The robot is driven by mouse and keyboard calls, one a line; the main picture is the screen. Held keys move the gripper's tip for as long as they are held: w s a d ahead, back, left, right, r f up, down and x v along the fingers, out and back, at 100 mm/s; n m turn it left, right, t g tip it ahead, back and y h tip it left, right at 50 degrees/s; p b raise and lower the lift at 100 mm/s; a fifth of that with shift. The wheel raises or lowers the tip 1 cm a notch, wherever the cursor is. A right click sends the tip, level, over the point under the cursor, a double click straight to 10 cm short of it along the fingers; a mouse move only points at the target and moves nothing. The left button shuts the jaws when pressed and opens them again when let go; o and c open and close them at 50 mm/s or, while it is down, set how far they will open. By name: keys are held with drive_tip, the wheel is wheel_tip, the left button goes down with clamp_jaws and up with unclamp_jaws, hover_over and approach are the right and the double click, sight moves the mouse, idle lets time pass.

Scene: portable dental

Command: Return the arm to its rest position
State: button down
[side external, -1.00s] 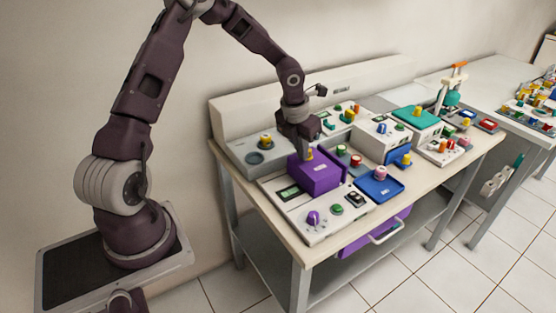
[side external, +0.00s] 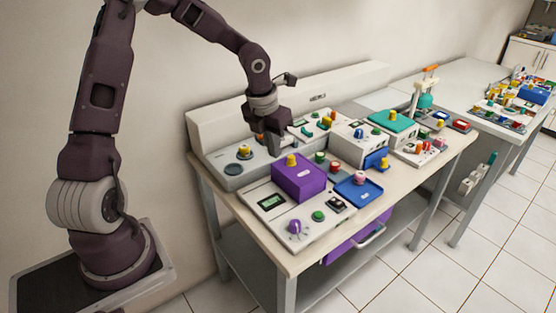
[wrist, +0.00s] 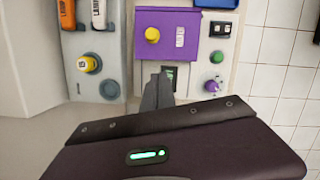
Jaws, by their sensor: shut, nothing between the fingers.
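My gripper (side external: 274,152) is shut and empty. In the side view it hangs above the table, just behind and left of the purple box (side external: 299,184), apart from its yellow knob (side external: 292,160). In the wrist view my closed fingertips (wrist: 158,88) point toward the gap below the purple box (wrist: 182,52), and partly cover a dark display. The yellow knob (wrist: 152,35) is free of the fingers. My arm is bent, reaching from its base at the left over the table.
A grey panel with a yellow knob (side external: 244,152) lies left of my gripper. White device boxes (side external: 360,140), a teal-topped box (side external: 393,119) and a blue tray (side external: 359,190) crowd the tabletop. A raised back ledge (side external: 300,98) runs behind. The air above the table is open.

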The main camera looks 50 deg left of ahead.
drive_tip(key=s+d+r+n+t, duration=0.1)
drive_tip(key=s+d+r+n, duration=0.3)
drive_tip(key=s+n, duration=0.4)
drive_tip(key=s+d+r+n+t, duration=0.1)
drive_tip(key=s+d+r+n, duration=0.4)
drive_tip(key=s+n, duration=0.4)
drive_tip(key=s+d+r+n+t, duration=0.1)
drive_tip(key=s+d+r+n, duration=0.3)
drive_tip(key=n, duration=1.2)
drive_tip(key=s+r, duration=0.2)
drive_tip(key=s, duration=0.2)
drive_tip(key=shift+s+d+h, duration=0.25)
drive_tip(key=shift+d+h, duration=0.1)
drive_tip(key=shift+h, duration=0.05)
drive_tip(key=shift+w+r, duration=0.1)
